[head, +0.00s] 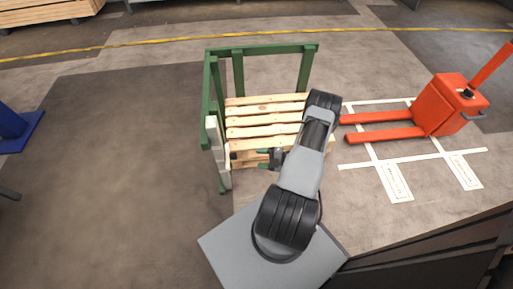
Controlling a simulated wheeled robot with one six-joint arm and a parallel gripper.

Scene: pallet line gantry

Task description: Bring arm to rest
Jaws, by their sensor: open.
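My arm (311,160) is grey with black joints and rises from a grey base plate (265,249). It is bent over the front right part of a wooden pallet (262,108). My gripper (260,158) is at its end, pointing left over the pallet's front boards. Its jaws are open, and I see nothing between them. I cannot tell how high it is above the boards. The arm hides part of the pallet's right side.
A green frame (262,48) stands around the pallet's back and left. White blocks (218,150) stand at its left edge. An orange pallet truck (440,108) stands right on white floor markings (395,182).

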